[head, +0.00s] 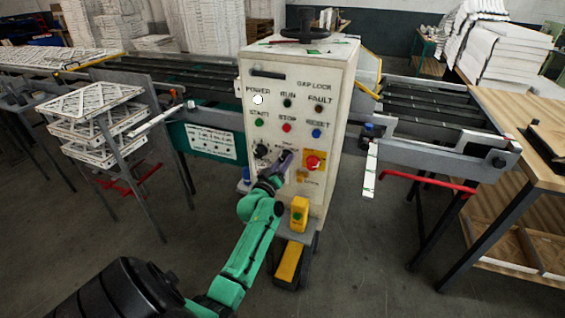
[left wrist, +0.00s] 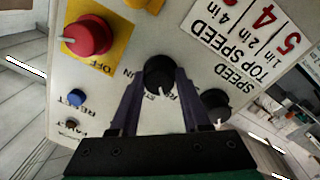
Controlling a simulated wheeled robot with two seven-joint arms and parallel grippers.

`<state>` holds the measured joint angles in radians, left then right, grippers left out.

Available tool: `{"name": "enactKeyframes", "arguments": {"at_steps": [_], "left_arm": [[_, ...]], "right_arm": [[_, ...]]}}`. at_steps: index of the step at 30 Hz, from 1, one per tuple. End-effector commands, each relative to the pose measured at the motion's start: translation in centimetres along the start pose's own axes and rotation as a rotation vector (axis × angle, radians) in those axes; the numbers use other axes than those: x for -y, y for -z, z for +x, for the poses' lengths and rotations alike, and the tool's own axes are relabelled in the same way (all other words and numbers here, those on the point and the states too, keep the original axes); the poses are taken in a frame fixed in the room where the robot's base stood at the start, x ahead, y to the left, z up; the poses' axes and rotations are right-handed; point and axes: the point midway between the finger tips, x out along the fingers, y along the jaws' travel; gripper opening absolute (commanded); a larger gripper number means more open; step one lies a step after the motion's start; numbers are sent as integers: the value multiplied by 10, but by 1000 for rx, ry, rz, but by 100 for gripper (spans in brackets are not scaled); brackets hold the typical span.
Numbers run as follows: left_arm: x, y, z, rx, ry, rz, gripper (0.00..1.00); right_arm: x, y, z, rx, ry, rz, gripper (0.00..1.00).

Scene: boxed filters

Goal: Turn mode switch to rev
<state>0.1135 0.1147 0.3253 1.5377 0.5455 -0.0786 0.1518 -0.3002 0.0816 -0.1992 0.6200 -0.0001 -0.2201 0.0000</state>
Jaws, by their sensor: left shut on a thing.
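The white control cabinet (head: 265,100) stands in the middle of the head view. In the left wrist view the panel appears turned around, and a black round knob (left wrist: 159,72), apparently the mode switch, sits between the fingers of my left gripper (left wrist: 155,82). The gripper is shut on this knob, one dark finger on each side. A small white pointer mark shows at the knob's near edge. The labels around it are partly hidden by the fingers. In the head view my left gripper (head: 284,160) covers the knob. My right gripper is not in view.
Close by are the black speed knob (left wrist: 214,103), a red knob on a yellow plate (left wrist: 90,36) and a blue reset button (left wrist: 76,97). A yellow box (head: 299,214) is low on the cabinet. Conveyors (head: 420,105) flank it. Stacked filters (head: 98,122) stand left.

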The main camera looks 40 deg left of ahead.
Motion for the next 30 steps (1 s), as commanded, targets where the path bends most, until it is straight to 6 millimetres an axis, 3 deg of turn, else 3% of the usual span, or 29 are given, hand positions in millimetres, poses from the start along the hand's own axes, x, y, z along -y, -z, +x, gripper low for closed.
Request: {"name": "enactKeyframes", "arguments": {"at_steps": [14, 15, 17, 30], "left_arm": [[-2, 2, 1, -5, -3, -24, 0], [-2, 2, 1, -5, -3, -24, 50], [-2, 2, 1, -5, -3, -23, 73], [0, 0, -8, -2, -1, -20, 76]], "right_arm": [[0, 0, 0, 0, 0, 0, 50], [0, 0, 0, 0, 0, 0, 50], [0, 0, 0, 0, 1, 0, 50], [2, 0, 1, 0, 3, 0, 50]]}}
